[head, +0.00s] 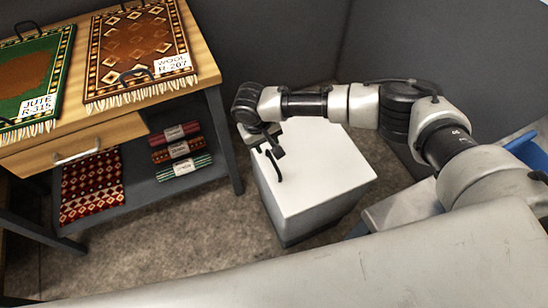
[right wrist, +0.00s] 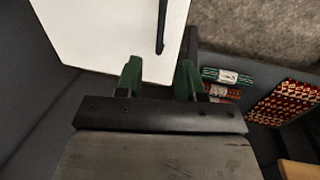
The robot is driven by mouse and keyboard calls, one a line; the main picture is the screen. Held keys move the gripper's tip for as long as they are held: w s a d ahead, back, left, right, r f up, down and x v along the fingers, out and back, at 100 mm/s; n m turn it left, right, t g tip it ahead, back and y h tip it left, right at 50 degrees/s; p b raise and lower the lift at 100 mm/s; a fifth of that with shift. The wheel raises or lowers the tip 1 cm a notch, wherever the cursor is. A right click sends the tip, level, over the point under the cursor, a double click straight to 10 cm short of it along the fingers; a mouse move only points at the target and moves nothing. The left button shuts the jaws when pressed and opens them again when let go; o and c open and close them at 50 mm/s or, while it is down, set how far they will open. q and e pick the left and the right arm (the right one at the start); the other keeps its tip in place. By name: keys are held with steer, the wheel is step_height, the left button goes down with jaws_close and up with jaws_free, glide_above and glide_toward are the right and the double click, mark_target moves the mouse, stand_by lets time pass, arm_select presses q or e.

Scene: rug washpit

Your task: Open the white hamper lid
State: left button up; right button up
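The white hamper (head: 297,208) stands on the floor against the grey wall, and its flat white lid (head: 322,165) lies shut on top. A thin black handle (head: 274,168) is near the lid's left edge; it also shows at the top of the right wrist view (right wrist: 161,28). My right gripper (head: 265,145) is over the lid's left back part, close to the handle. In the right wrist view its two green fingers (right wrist: 159,78) are apart with nothing between them, and the handle lies beyond their tips. My left gripper is out of view.
A wooden table (head: 205,62) with two labelled rugs stands to the left, with a drawer (head: 75,146) and a dark lower shelf (head: 145,190). Several rolled rugs (head: 180,150) and a folded red rug (head: 92,187) lie on that shelf. Bare floor (head: 190,225) separates table and hamper.

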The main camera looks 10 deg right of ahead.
mark_target(273, 161)
steer(key=f, duration=0.2)
steer(key=d+f+b, duration=0.1)
steer(key=f, duration=0.2)
steer(key=f+b, duration=0.1)
steer(key=f, duration=0.2)
steer(key=shift+d+f, duration=0.25)
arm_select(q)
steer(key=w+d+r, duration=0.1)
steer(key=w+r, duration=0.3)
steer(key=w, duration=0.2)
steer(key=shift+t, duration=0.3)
arm_select(e)
steer(key=shift+d+f, duration=0.1)
steer(key=shift+f, duration=0.4)
jaws_close()
